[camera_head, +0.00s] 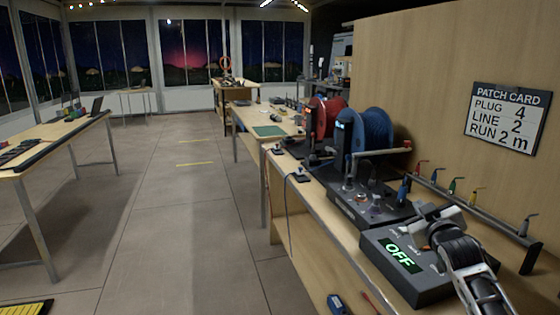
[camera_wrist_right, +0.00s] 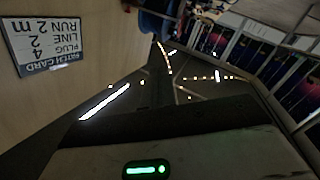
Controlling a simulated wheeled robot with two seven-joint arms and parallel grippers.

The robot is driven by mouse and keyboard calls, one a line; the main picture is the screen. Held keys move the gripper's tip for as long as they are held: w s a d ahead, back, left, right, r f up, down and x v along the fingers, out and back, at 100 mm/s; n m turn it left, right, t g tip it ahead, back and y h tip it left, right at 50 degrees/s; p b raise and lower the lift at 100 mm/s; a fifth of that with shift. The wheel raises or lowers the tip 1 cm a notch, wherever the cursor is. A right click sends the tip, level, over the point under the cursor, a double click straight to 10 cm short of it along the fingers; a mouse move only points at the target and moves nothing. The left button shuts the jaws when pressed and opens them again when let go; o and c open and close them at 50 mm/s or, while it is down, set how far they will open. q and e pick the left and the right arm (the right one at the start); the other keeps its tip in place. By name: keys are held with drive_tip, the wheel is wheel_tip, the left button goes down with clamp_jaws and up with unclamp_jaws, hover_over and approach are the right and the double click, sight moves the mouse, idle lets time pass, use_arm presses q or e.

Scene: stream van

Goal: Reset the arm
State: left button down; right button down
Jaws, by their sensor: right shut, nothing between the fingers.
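My right arm (camera_head: 468,262) reaches in from the lower right corner in the head view. Its right gripper (camera_head: 418,224) is above the back part of a dark box (camera_head: 405,283) with a lit green "OFF" display (camera_head: 399,257). The gripper is shut and holds nothing. I cannot tell whether it touches the box. In the right wrist view, my own pale wrist housing with a green light fills the bottom, and the fingertips cannot be made out. My left gripper is not in view.
A patch card (camera_head: 507,118) hangs on the wood wall; it also shows upside down in the right wrist view (camera_wrist_right: 48,44). A rail (camera_head: 465,206) with coloured plugs runs along the wall. Red (camera_head: 325,117) and blue (camera_head: 372,132) reels stand farther back.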

drive_tip(key=s+a+f+g+y, duration=0.2)
drive_tip(key=s+a+f, duration=0.4)
drive_tip(key=s+f, duration=0.4)
drive_tip(key=s+a+f+g+y, duration=0.1)
drive_tip(key=s+a+f+g, duration=0.1)
drive_tip(key=s+a+f, duration=0.7)
drive_tip(key=s+a+f+m+g+y, duration=0.1)
drive_tip(key=s+f, duration=0.3)
drive_tip(key=s, duration=0.5)
drive_tip(key=s+a+f+g+y, duration=0.1)
drive_tip(key=s+a+f+g, duration=0.1)
drive_tip(key=s, duration=0.8)
drive_tip(key=shift+s+a+f+m, duration=0.25)
drive_tip(key=shift+a+f+m, duration=0.15)
drive_tip(key=shift+a+f, duration=0.55)
